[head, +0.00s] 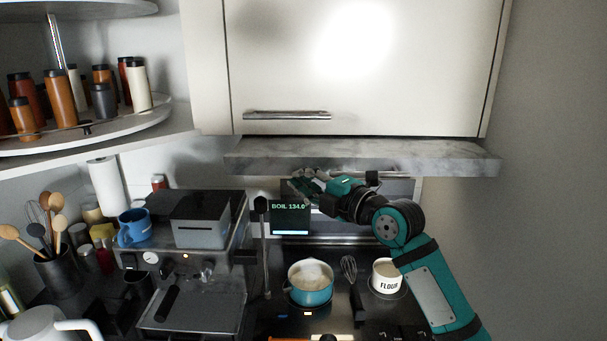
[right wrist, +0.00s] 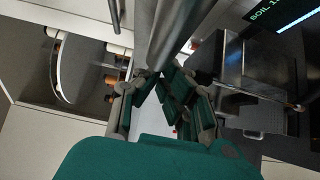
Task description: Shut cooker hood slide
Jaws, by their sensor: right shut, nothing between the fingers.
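The cooker hood slide (head: 360,158) looks like a grey marbled slab jutting out beneath a white cabinet. My right gripper (head: 298,182) is just below the slab, left of its middle, and its fingers point left. In the right wrist view, the right gripper (right wrist: 162,85) shows its fingers drawn together and empty. A grey metal bar (right wrist: 172,35) runs close by the fingertips there; I cannot tell whether they touch. My left gripper is not in view.
A screen (head: 290,215) is behind and below the gripper. A blue pot (head: 310,291) and a flour pot (head: 386,282) stand on the hob. A coffee machine (head: 190,262) is to the left. The cabinet door (head: 350,70) has a bar handle (head: 287,115).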

